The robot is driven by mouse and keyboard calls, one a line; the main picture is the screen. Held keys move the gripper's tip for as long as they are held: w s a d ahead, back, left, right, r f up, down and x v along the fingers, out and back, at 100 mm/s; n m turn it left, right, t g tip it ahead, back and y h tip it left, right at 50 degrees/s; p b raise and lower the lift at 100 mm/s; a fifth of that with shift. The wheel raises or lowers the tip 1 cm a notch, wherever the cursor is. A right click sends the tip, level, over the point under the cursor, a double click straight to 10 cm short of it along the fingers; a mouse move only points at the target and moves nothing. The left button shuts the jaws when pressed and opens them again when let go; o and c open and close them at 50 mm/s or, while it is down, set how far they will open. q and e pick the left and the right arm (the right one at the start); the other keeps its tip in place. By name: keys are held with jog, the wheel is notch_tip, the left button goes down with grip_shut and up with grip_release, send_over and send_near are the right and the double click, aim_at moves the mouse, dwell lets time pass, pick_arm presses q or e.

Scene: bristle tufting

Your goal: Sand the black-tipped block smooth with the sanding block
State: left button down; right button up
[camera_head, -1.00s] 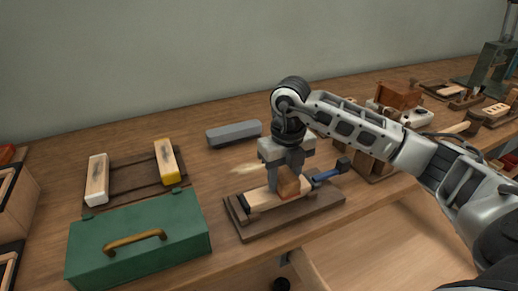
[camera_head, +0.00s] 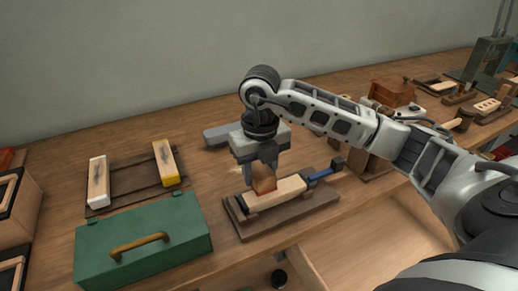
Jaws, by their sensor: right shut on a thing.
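A pale wooden block (camera_head: 291,187) lies in a dark wooden fixture (camera_head: 300,212) at the middle of the bench. Dark pieces show at its left end; I cannot tell whether they are its black tip or the fixture's stop. A blue-handled clamp (camera_head: 322,174) is at its right end. My right gripper (camera_head: 262,172) points down and is shut on the brown sanding block (camera_head: 264,184). The sanding block is over the left half of the pale block and seems to touch it. My left gripper is not in view.
A rack (camera_head: 130,184) at the left holds a white-ended block (camera_head: 98,182) and a yellow-ended block (camera_head: 166,163). A green toolbox (camera_head: 100,245) stands in front of it. A grey bar (camera_head: 217,135) lies behind my gripper. Several wooden items crowd the right.

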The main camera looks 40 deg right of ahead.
jog(key=shift+r+p, duration=1.1)
jog(key=shift+r, duration=0.8)
